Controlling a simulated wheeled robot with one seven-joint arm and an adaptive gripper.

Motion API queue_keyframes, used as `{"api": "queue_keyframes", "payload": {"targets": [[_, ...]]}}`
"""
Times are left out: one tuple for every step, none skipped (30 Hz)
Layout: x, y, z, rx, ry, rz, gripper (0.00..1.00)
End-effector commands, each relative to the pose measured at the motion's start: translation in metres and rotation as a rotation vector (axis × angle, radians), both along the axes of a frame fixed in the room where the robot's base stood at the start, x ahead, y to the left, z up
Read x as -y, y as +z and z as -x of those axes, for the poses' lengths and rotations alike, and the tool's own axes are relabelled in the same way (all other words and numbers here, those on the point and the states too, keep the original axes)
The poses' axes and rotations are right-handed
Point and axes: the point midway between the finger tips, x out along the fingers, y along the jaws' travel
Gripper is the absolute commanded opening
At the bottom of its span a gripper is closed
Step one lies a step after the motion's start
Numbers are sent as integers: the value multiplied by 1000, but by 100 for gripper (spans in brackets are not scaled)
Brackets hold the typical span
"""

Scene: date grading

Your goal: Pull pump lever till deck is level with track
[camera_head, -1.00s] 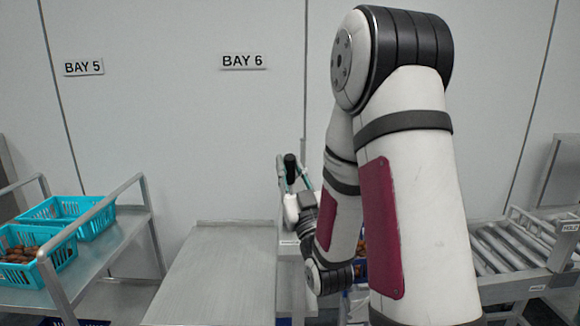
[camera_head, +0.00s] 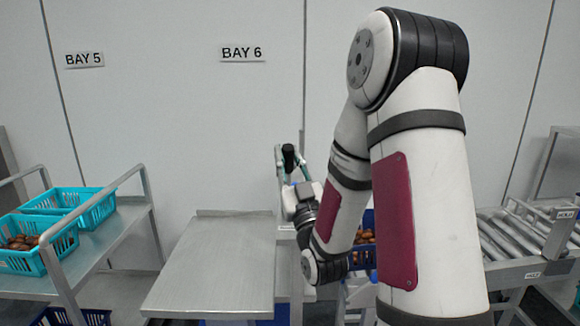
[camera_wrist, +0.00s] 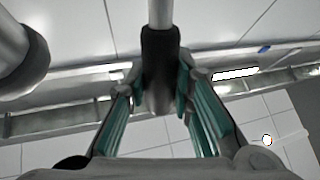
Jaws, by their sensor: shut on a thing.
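The pump lever, an upright bar with a black grip (camera_head: 289,152), stands near the middle of the head view. In the wrist view its black grip (camera_wrist: 160,62) runs up to a grey rod. My gripper (camera_head: 294,180) is shut on the lever, with teal fingers either side of the grip in the wrist view (camera_wrist: 157,92). The bare grey deck (camera_head: 212,265) lies left of the lever. The roller track (camera_head: 505,238) is at the right, behind my arm. My arm hides the area between deck and track, so I cannot tell whether they are level.
A metal cart (camera_head: 112,235) at the left carries teal baskets (camera_head: 85,202), the nearer one with dates. Another dark blue basket (camera_head: 361,255) of dates shows partly behind my arm. A pale wall with BAY 5 and BAY 6 signs closes the back.

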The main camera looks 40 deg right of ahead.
Motion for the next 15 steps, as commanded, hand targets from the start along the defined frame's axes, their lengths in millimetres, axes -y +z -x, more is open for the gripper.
{"api": "queue_keyframes", "payload": {"targets": [[-4,2,-1,9,11,4,0],[-4,2,-1,9,11,4,0],[-4,3,-1,9,11,4,0],[-4,3,0,10,11,4,0],[-4,3,0,10,11,4,0],[-4,4,0,10,11,4,0],[-4,4,0,11,11,5,0],[-4,4,-1,10,11,4,0],[-4,6,-1,7,11,1,0],[-3,7,-2,2,11,-2,0],[-2,9,-3,-5,11,-6,0],[0,12,-5,-18,12,-16,0],[1,13,-7,-29,12,-22,0],[2,15,-9,-42,12,-31,0],[4,17,-12,-57,13,-41,0]]}}
